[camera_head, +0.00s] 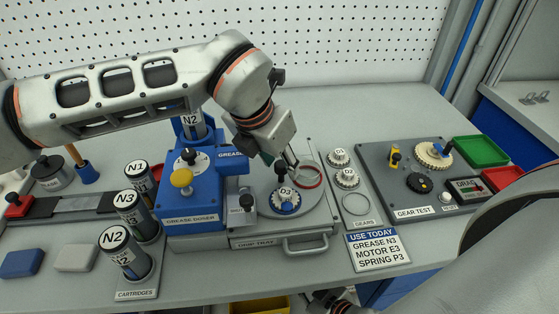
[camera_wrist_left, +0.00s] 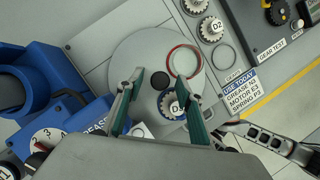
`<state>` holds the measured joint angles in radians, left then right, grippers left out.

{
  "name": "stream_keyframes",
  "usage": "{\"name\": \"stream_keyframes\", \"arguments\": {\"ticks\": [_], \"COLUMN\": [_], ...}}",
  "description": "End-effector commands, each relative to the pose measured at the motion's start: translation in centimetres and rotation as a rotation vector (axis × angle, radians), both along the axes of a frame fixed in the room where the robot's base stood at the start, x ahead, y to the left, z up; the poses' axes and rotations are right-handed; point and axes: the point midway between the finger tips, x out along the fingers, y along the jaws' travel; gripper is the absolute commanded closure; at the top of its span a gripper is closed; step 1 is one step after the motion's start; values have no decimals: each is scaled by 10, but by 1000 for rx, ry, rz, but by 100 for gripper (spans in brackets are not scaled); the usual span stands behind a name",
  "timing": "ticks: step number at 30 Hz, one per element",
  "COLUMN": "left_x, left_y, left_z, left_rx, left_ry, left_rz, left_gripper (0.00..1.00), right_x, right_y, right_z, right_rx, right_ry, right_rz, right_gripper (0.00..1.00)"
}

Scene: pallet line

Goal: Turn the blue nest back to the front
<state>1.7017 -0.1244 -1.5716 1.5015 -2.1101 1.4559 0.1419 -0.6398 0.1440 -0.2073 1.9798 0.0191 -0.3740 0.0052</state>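The blue nest (camera_head: 298,207) is a blue ring on the near side of the round grey turntable (camera_head: 258,202). It holds a white gear (camera_head: 285,195), labelled D3 in the left wrist view (camera_wrist_left: 175,107). An empty red ring nest (camera_head: 320,182) is at the back right of the turntable; it also shows in the left wrist view (camera_wrist_left: 196,63). My left gripper (camera_head: 281,163) is over the turntable. Its green-padded fingers (camera_wrist_left: 160,83) are apart, on either side of a dark central knob (camera_wrist_left: 159,80), with no visible grip. My right gripper (camera_head: 330,301) shows partly at the bottom edge, below the bench.
The blue grease doser (camera_head: 190,215) stands left of the turntable, with cartridges (camera_head: 125,250) beyond. The gears plate (camera_head: 357,222) and gear test board (camera_head: 400,195) are to the right. My left arm crosses above the doser.

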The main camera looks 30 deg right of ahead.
Motion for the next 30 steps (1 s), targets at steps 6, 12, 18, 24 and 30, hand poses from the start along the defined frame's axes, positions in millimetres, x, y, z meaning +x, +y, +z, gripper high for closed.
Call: {"name": "stream_keyframes", "arguments": {"ticks": [6, 12, 18, 24, 30], "left_x": [-4, -10, -16, -20, -21], "left_y": [9, 23, 35, 40, 41], "left_z": [25, 64, 95, 109, 111], "left_rx": [-1, -2, -1, 0, -1], "left_ry": [-5, -4, -4, -1, 0], "left_rz": [-1, 1, 1, 0, 0], "left_gripper": [63, 63, 63, 63, 63], "right_x": [-1, -2, -2, -2, -2], "right_y": [1, 1, 2, 2, 2], "right_z": [-1, -1, -2, -2, -2], "right_rx": [2, 3, 4, 4, 3], "right_ry": [3, 4, 5, 5, 6], "right_rz": [-1, -1, -2, -2, -2], "right_gripper": [100, 100, 100, 100, 100]}}
